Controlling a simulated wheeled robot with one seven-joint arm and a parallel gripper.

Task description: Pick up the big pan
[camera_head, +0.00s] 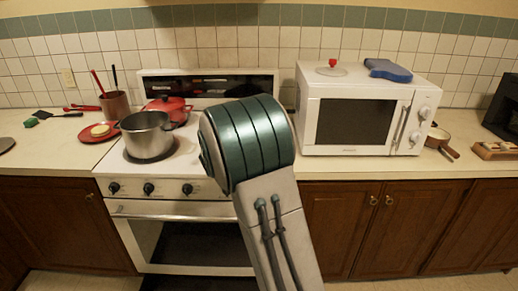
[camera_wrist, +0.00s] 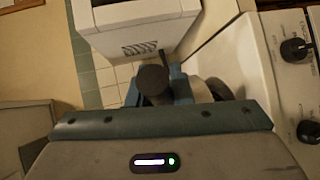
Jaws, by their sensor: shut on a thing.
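In the wrist view my gripper (camera_wrist: 157,88) has its blue fingers closed around a dark, rounded handle end (camera_wrist: 152,78). The handle points up toward the camera. A dark curved shape shows just right of the fingers, partly hidden; I cannot tell if it is the pan's body or part of the stove. In the head view my arm covers the right part of the stovetop, so my gripper and what it holds are hidden there. No big pan shows clearly in either view.
The white stove (camera_head: 160,190) carries a steel pot (camera_head: 147,137) and a red lidded pot (camera_head: 172,107) left of my arm. A white microwave (camera_head: 350,122) stands close on the right; its vented side (camera_wrist: 140,25) shows in the wrist view. A small pan (camera_head: 437,137) lies beyond it.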

